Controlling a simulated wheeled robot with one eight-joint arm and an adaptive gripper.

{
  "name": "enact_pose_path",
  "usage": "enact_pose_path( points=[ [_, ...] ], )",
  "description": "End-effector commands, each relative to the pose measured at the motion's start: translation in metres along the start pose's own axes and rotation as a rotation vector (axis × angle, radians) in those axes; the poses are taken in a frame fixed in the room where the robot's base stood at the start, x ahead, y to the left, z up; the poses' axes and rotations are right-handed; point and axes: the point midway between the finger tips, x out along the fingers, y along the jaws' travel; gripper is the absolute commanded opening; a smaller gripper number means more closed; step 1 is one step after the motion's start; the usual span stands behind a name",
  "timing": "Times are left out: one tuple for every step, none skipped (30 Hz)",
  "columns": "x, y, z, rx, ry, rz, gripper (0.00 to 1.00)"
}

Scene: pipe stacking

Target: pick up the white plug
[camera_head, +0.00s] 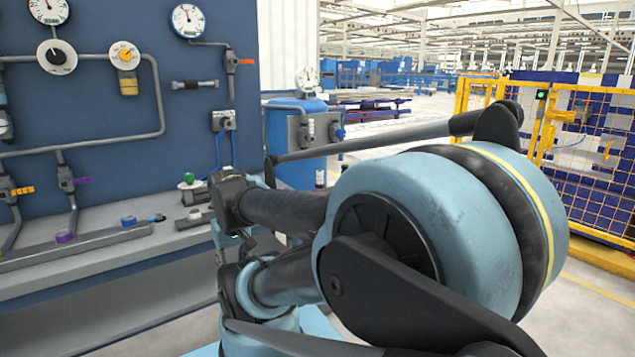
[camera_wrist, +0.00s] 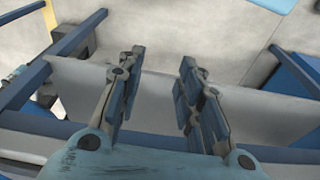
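I cannot pick out a white plug with certainty. In the head view, a small pale socket box (camera_head: 223,121) with a blue cable (camera_head: 218,150) is fixed on the blue wall panel; whether a white plug sits in it is too small to tell. My gripper (camera_wrist: 160,60) shows in the wrist view with its two fingers well apart and nothing between them. It hangs over a grey surface and a blue rail, with no plug near the fingers. In the head view my arm hides the gripper.
The blue panel (camera_head: 205,95) carries gauges and pipes. A grey bench (camera_head: 100,260) below it holds a green-knobbed fitting (camera_head: 189,178) and a long grey rail (camera_head: 80,248). A blue tank (camera_head: 290,140) stands beside the panel. A yellow fence (camera_head: 590,150) is at right.

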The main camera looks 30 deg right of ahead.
Motion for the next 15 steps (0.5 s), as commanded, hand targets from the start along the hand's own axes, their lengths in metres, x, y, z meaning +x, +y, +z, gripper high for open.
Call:
enact_pose_path(
  points=[
    [0.000, 0.000, 0.000, 0.000, 0.000, 0.000, 0.33],
    [0.000, 0.000, 0.000, 0.000, 0.000, 0.000, 0.33],
    [0.000, 0.000, 0.000, 0.000, 0.000, 0.000, 0.33],
    [0.000, 0.000, 0.000, 0.000, 0.000, 0.000, 0.33],
    [0.000, 0.000, 0.000, 0.000, 0.000, 0.000, 0.33],
    [0.000, 0.000, 0.000, 0.000, 0.000, 0.000, 0.33],
    [0.000, 0.000, 0.000, 0.000, 0.000, 0.000, 0.33],
    [0.000, 0.000, 0.000, 0.000, 0.000, 0.000, 0.33],
    [0.000, 0.000, 0.000, 0.000, 0.000, 0.000, 0.40],
    [0.000, 0.000, 0.000, 0.001, 0.000, 0.000, 0.45],
    [-0.005, 0.000, 0.005, 0.003, 0.008, 0.001, 0.45],
    [-0.009, 0.001, 0.005, 0.010, 0.010, 0.001, 0.45],
    [-0.012, 0.002, 0.003, 0.017, 0.009, 0.002, 0.45],
    [-0.015, 0.003, 0.000, 0.027, 0.008, 0.004, 0.45],
    [-0.021, 0.006, -0.006, 0.045, 0.005, 0.006, 0.45]
  ],
)
